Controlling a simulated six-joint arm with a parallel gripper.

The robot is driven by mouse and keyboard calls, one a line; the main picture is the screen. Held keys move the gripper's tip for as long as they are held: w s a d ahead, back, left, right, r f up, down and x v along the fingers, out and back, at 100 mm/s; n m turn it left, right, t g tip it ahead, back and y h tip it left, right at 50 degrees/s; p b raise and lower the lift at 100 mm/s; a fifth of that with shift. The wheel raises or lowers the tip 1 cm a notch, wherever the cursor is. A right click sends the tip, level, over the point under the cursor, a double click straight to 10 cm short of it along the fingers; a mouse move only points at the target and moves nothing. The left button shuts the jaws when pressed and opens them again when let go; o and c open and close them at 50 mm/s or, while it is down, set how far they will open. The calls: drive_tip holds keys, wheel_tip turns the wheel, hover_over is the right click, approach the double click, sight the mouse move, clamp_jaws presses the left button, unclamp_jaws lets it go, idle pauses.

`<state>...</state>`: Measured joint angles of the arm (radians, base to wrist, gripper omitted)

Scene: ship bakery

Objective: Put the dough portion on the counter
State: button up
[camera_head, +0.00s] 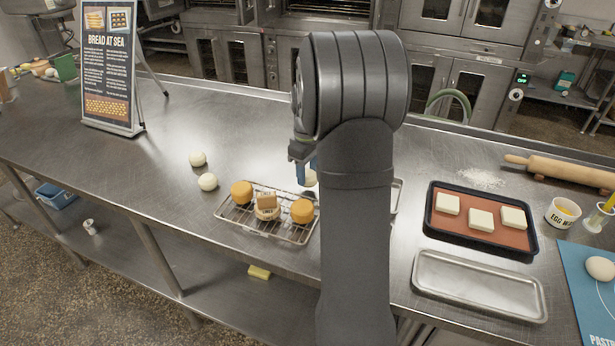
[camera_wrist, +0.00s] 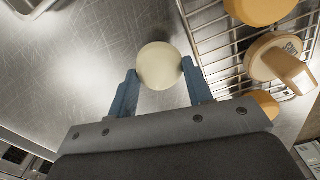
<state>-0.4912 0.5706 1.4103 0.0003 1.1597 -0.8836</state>
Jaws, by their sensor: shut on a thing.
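A round, pale dough portion (camera_wrist: 160,65) sits between the two blue fingertips of my gripper (camera_wrist: 158,74) in the wrist view. The fingers are shut on its sides. In the head view, my gripper (camera_head: 306,172) is mostly hidden behind my arm, and a sliver of the held dough shows beside a blue finger. It is just behind the wire rack; I cannot tell whether it touches the counter. The steel counter (camera_head: 150,175) carries two more pale dough balls, one (camera_head: 198,159) behind the other (camera_head: 207,181), left of the gripper.
A baking tray (camera_head: 430,225), an empty metal tray (camera_head: 480,287) and a rolling pin (camera_head: 560,170) lie right. The counter's left middle is largely clear.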

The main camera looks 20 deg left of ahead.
wheel_tip(320, 180, up, 2)
drive_tip(key=d+r, duration=0.6)
drive_tip(key=d, duration=0.6)
drive_tip(key=w+d+f+m, duration=0.2)
drive_tip(key=w+d+m, duration=0.2)
drive_tip(key=w+m, duration=0.1)
drive_tip(key=w+d+f+m, duration=0.3)
drive_tip(key=w+d+m, duration=0.2)
drive_tip(key=w, duration=0.1)
drive_tip(key=w+d+f+m, duration=0.3)
drive_tip(key=w+d+m, duration=0.2)
drive_tip(key=w, duration=0.1)
drive_tip(key=shift+w+d+f+m, duration=0.2)
drive_tip(key=shift+w+m, duration=0.1)
drive_tip(key=shift+m, duration=0.1)
drive_tip(key=s+a+r+m, duration=0.1)
drive_tip(key=s+a+r, duration=0.35)
drive_tip(key=s, duration=0.55)
drive_tip(key=s+a+r+m, duration=0.1)
drive_tip(key=s+a+r, duration=0.35)
drive_tip(key=s, duration=0.45)
drive_tip(key=a+f, duration=0.2)
drive_tip(key=a, duration=0.1)
drive_tip(key=w+a+f, duration=0.1)
drive_tip(key=a+f, duration=0.1)
drive_tip(key=a, duration=0.2)
drive_tip(key=a+f, duration=0.2)
drive_tip(key=a, duration=0.2)
drive_tip(key=shift+w+f, duration=0.25)
drive_tip(key=shift+f, duration=2.15)
